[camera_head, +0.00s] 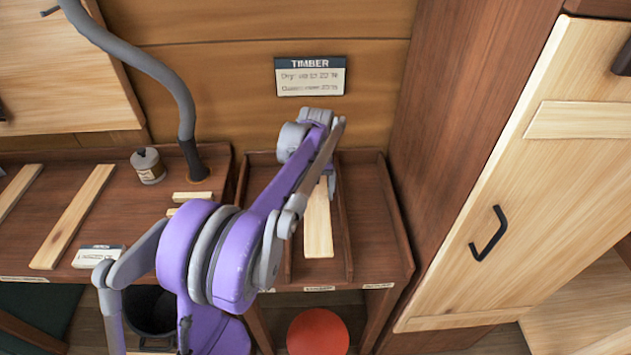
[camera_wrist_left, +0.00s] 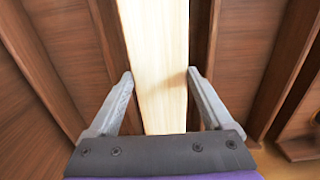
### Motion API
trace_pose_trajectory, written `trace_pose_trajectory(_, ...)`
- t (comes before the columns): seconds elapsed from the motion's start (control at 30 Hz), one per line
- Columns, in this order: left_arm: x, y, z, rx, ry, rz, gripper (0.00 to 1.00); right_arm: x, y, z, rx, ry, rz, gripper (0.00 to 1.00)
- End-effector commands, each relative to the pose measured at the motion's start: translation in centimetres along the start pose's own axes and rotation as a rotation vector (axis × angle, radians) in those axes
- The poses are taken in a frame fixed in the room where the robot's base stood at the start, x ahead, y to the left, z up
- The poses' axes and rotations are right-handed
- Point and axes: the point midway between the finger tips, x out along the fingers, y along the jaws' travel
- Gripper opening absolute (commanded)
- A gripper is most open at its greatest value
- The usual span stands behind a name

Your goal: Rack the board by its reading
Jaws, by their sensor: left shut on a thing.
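A pale wooden board (camera_head: 317,228) lies lengthwise in the middle bay of the dark wooden rack (camera_head: 382,262), between two dividers. It also shows in the left wrist view (camera_wrist_left: 158,40), running away between the fingers. My left gripper (camera_wrist_left: 160,75) is shut on the board, one finger on each side; in the head view, the arm hides the board's far end. A wall sign (camera_head: 310,76) reads "TIMBER", with two smaller lines that seem to name dry and another class by percent. A small white block with a dark top (camera_head: 98,256), its text unreadable, sits on the bench at the left. My right gripper is not in view.
A cupboard door with a black handle (camera_head: 488,233) stands at the right. A red round object (camera_head: 318,332) is below. The rack's right bay looks empty.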

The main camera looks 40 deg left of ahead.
Motion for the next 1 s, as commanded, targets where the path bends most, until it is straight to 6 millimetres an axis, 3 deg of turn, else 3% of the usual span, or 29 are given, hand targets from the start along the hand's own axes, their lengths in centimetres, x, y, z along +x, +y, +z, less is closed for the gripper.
trace_pose_trajectory(0.27,0.9,0.0,0.0,0.000,-0.001,0.000,0.15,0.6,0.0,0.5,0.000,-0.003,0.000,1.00)
trace_pose_trajectory(0.8,6.7,0.0,0.0,0.000,-0.001,0.000,0.15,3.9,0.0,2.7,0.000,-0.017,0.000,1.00)
trace_pose_trajectory(1.0,7.7,0.0,0.0,0.000,-0.001,0.000,0.15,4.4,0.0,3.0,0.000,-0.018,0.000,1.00)
